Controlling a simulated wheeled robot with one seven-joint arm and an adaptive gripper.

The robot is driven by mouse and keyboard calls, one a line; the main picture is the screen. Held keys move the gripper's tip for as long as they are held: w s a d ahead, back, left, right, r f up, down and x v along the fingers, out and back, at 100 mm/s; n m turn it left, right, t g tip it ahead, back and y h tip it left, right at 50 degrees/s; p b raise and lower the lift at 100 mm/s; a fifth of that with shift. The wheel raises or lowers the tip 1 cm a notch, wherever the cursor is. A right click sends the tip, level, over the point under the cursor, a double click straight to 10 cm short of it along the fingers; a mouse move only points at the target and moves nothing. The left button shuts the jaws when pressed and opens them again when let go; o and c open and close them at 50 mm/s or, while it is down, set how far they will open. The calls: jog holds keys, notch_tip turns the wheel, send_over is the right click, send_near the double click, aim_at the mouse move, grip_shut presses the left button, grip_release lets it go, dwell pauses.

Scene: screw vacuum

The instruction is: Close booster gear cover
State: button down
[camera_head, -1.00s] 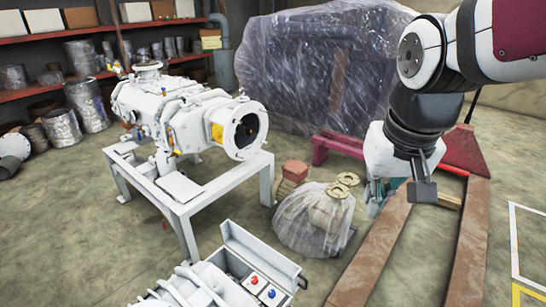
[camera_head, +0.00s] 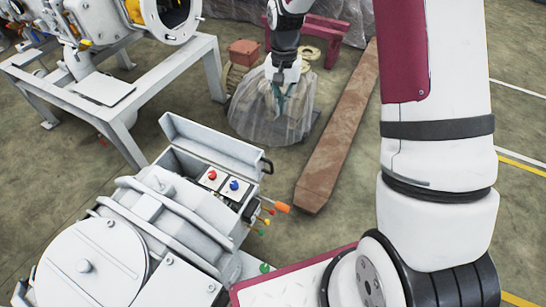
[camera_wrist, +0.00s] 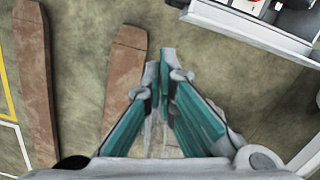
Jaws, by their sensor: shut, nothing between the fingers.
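A white machine (camera_head: 150,225) stands at the lower left of the head view, with a large round disc-shaped cover (camera_head: 85,265) on its near end. A grey box (camera_head: 200,180) on it has its hinged lid (camera_head: 210,146) standing open. Red and blue knobs show inside. I cannot tell which part is the booster gear cover. My gripper (camera_head: 281,97) is shut and empty, pointing down beyond the box, in front of a plastic-wrapped bundle. In the wrist view its teal fingers (camera_wrist: 165,55) meet at the tips, and part of the box (camera_wrist: 255,30) shows at the upper right.
A second white machine (camera_head: 70,20) stands on a white frame (camera_head: 175,65) at the upper left. The plastic-wrapped bundle (camera_head: 255,115) and a brown beam (camera_head: 340,140) lie on the floor. Coloured levers (camera_head: 275,207) stick out beside the box. Floor between frame and bundle is clear.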

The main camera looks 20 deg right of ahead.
jog(key=s+a+f+b, duration=0.1)
jog(key=f+b, duration=0.2)
jog(key=f, duration=0.5)
jog(key=s+a+f+b, duration=0.1)
jog(key=f+b, duration=0.3)
jog(key=f, duration=0.5)
jog(key=shift+s+a+f+m+g, duration=0.3)
jog(key=shift+s+a+m, duration=0.1)
jog(key=shift+s, duration=0.4)
